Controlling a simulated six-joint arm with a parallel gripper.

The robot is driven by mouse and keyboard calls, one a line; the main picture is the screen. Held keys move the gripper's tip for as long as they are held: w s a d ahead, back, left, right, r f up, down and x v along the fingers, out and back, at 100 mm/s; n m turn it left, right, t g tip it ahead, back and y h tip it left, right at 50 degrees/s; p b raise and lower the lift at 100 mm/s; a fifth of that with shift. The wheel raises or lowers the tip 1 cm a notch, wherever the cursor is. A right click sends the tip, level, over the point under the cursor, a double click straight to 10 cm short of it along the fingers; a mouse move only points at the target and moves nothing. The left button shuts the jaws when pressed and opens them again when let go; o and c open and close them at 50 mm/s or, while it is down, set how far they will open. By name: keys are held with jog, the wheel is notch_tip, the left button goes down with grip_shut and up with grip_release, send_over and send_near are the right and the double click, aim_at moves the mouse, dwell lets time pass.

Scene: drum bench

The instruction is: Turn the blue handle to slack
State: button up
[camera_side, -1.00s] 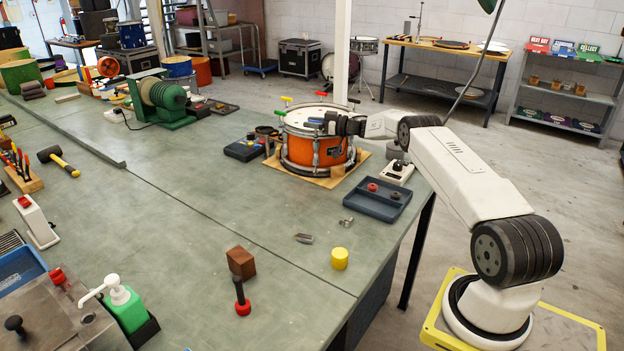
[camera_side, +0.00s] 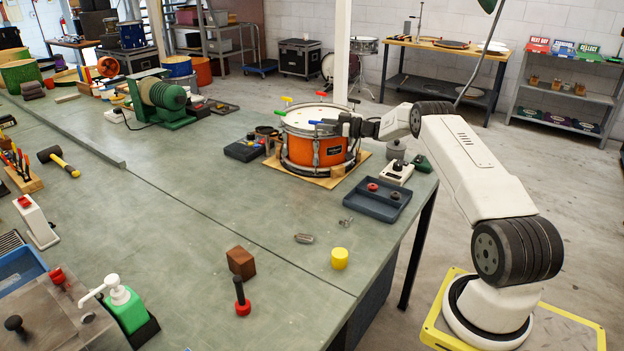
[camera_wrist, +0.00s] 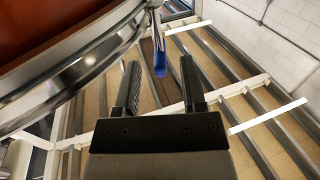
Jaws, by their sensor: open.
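The orange drum (camera_side: 318,152) with metal rims stands on a wooden board on the bench. The blue handle (camera_side: 323,122) shows at the drum's right rim, just left of my gripper (camera_side: 341,126). In the wrist view the blue handle (camera_wrist: 159,64) hangs from a metal rod, in the gap between the spread fingers of my gripper (camera_wrist: 160,68). The fingers are open and stand apart from it on both sides. The drum's rim and orange shell (camera_wrist: 50,38) fill the upper left there.
Red, yellow and green handles (camera_side: 285,99) sit around the drum's rim. A blue-grey tray (camera_side: 376,200) and a white box with a black knob (camera_side: 397,172) stand right of the drum. A dark case (camera_side: 244,150) lies left.

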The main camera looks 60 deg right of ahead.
aim_at(316, 121)
jog(key=shift+v, duration=1.75)
jog(key=shift+r, duration=0.1)
jog(key=shift+s+r+g+h, duration=0.1)
jog(key=shift+r+g+h, duration=0.2)
jog(key=shift+r+g, duration=0.65)
jog(key=shift+s+r+g+h, duration=0.1)
jog(key=shift+r+g+h, duration=0.35)
jog(key=shift+g, duration=0.8)
jog(key=shift+w+r, duration=0.1)
jog(key=shift+w, duration=0.05)
jog(key=shift+x, duration=3.75)
